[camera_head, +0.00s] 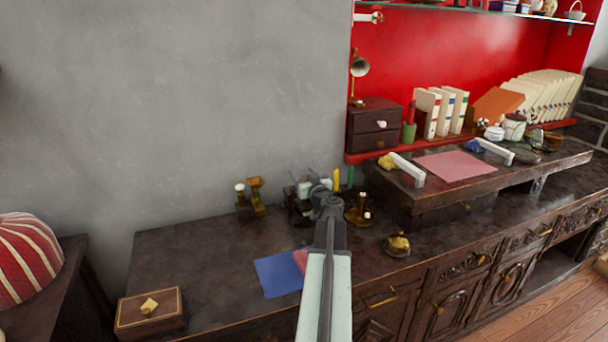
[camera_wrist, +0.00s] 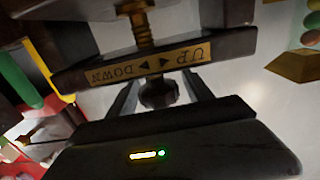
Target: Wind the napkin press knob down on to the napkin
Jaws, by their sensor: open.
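The napkin press shows close up in the wrist view, upside down: a dark bar with a brass plate (camera_wrist: 145,65) marked UP and DOWN, a brass screw (camera_wrist: 141,28), and a dark lobed knob (camera_wrist: 159,94). My gripper (camera_wrist: 160,84) is open, with one finger on either side of the knob. Gaps show beside the knob, so the fingers look apart from it. In the head view my gripper (camera_head: 322,188) is over the back of the dark counter and covers much of the press (camera_head: 298,208). I cannot make out the napkin in the press.
A brass stand (camera_head: 255,192) is left of the press, and a brass piece (camera_head: 358,210) is right of it. A blue sheet (camera_head: 276,276) lies in front. A wooden box (camera_head: 150,310) stands at the counter's left end. A raised dark shelf (camera_head: 410,207) is to the right.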

